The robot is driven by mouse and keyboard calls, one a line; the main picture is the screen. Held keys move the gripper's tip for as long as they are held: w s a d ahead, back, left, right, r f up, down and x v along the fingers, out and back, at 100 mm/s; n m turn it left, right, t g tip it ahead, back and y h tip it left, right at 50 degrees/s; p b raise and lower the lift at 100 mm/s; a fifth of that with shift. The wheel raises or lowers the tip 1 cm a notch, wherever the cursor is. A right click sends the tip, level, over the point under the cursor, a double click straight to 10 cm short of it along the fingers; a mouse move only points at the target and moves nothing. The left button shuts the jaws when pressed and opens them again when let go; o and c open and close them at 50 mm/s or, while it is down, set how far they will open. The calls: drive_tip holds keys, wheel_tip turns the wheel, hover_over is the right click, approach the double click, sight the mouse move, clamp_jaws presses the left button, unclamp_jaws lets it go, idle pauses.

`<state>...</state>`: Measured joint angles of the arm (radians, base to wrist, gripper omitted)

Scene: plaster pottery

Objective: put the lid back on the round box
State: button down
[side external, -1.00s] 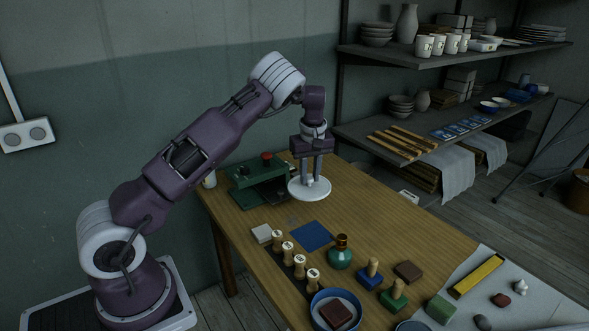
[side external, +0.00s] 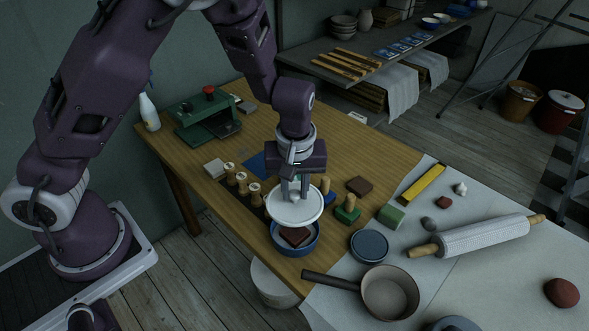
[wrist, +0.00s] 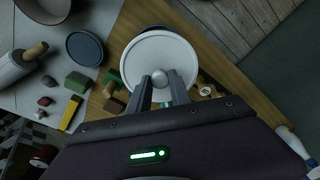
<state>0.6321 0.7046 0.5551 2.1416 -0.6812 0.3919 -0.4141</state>
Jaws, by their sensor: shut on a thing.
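My gripper (side external: 294,192) points down and is shut on the knob of the white round lid (side external: 286,213). The lid hangs roughly level in the air above the blue bowl (side external: 283,246), hiding its back part. In the wrist view the lid (wrist: 150,50) spreads out beyond my fingertips (wrist: 161,82), with the knob between them. A round dark-blue piece with a paler rim (side external: 369,246) lies to the right, apart from the lid; it also shows in the wrist view (wrist: 84,48). I cannot tell whether it is the round box.
A brown block (side external: 296,236) sits in the blue bowl. Wooden-handled stamps (side external: 242,183) stand left of the lid. A pan (side external: 388,294) and roller (side external: 485,235) lie at the right. A green press (side external: 205,118) stands behind. The table's front edge is close to the bowl.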

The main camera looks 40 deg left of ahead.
drive_tip(key=shift+f, duration=4.45)
drive_tip(key=shift+f, duration=0.15)
drive_tip(key=c, duration=0.6)
unclamp_jaws()
drive_tip(key=shift+c, duration=0.2)
drive_tip(key=shift+r, duration=3.55)
clamp_jaws()
